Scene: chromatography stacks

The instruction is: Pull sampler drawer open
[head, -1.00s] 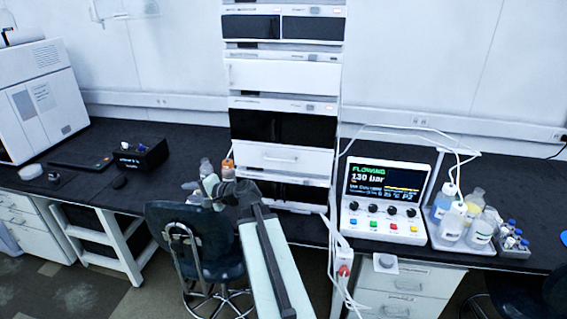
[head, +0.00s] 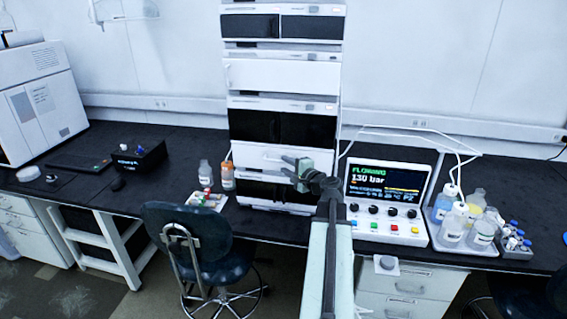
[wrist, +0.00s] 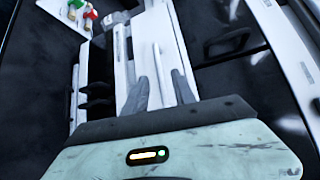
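The sampler drawer (head: 248,157) is the white front with a bar handle, low in the instrument stack, between dark-fronted sections. It looks closed. My gripper (head: 285,166) is in front of the right part of this drawer in the head view and hides some of it. In the wrist view, my gripper (wrist: 160,88) is open, with its two dark fingers apart and nothing seen between them but the white front beyond. A pale handle bar (wrist: 158,62) lies just past the fingertips. I cannot tell whether the fingers touch it.
The control unit (head: 385,205) with its lit screen stands right of the stack, beside a tray of bottles (head: 468,225). A chair (head: 187,235) stands in front of the bench.

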